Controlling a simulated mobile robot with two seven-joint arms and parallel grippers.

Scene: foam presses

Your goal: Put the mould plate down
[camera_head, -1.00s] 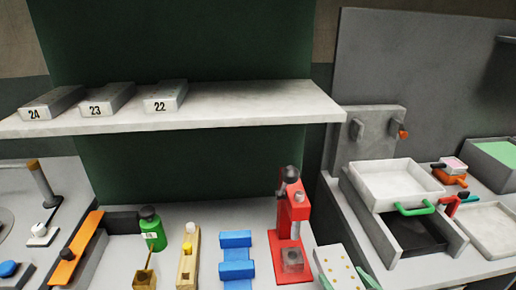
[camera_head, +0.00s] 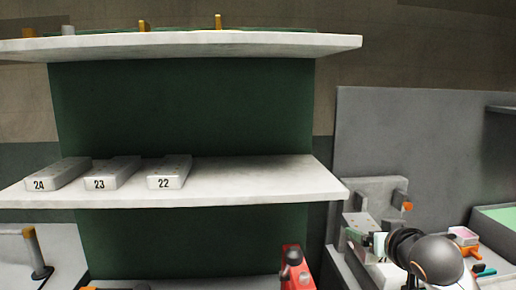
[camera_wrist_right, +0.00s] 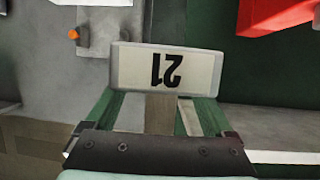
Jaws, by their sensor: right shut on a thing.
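The mould plate is a pale grey block marked 21, its number upside down in the right wrist view (camera_wrist_right: 138,68). My right gripper (camera_wrist_right: 160,103) is shut on it, with the plate across the fingertips. In the head view my right gripper (camera_head: 380,243) is at the lower right, in front of the bench equipment and right of the shelf. The plate's outline is hard to make out there. Plates 24 (camera_head: 57,174), 23 (camera_head: 111,173) and 22 (camera_head: 169,171) lie in a row on the left of the middle shelf (camera_head: 260,180). My left gripper is not in view.
The middle shelf is bare right of plate 22. An upper shelf (camera_head: 200,45) hangs above it with a few upright items. The red press (camera_head: 296,270) stands below the shelf's right part. A grey bracketed stand (camera_head: 378,193) is at the right.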

